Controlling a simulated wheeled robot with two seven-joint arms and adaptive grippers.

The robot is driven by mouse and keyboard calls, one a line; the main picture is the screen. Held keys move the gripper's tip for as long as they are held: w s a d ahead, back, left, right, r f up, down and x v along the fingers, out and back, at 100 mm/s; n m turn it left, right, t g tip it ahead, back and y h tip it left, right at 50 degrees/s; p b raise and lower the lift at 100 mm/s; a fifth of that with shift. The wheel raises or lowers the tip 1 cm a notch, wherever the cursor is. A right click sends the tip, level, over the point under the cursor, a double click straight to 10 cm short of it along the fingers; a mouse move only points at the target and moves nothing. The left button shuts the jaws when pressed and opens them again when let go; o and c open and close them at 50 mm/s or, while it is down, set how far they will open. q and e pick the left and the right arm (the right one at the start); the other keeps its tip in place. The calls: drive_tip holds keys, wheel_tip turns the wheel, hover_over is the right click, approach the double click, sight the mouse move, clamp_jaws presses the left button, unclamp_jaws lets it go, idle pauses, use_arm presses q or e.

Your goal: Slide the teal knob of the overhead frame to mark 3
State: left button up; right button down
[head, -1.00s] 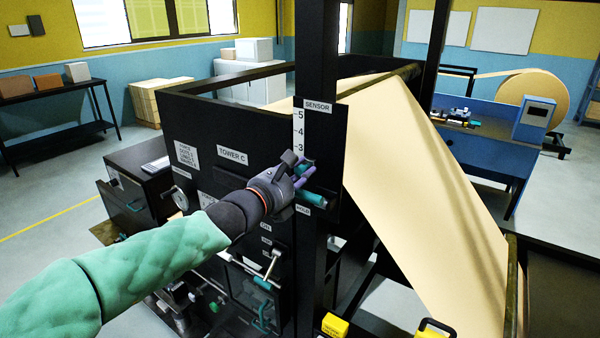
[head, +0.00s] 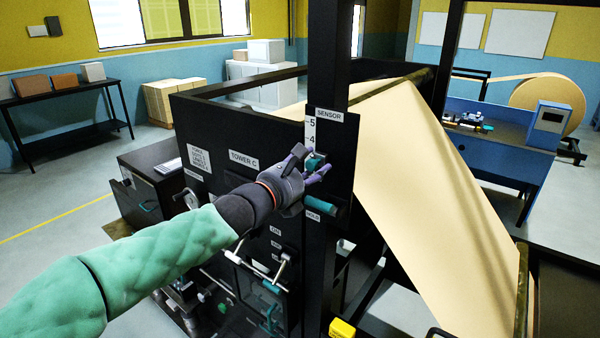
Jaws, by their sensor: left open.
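The teal knob (head: 315,161) shows in part on the black sensor plate (head: 341,160) of the overhead frame. It sits at the white scale, a little below the mark 4. The scale (head: 311,128) shows 5 and 4; mark 3 is hidden behind the hand or knob. My left gripper (head: 312,163) is open, with its fingers around the knob; I cannot tell whether they touch it. My right gripper is not in view.
A teal handle (head: 320,206) with a HOLD label sits just below the knob. A black post (head: 327,60) rises behind the plate. The sloping kraft paper web (head: 430,190) is close on the right. The Tower C cabinet (head: 225,125) stands to the left.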

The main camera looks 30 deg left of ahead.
use_arm(q)
drive_tip(key=s, duration=1.1)
drive_tip(key=shift+s+a, duration=0.4)
drive_tip(key=shift+a, duration=0.05)
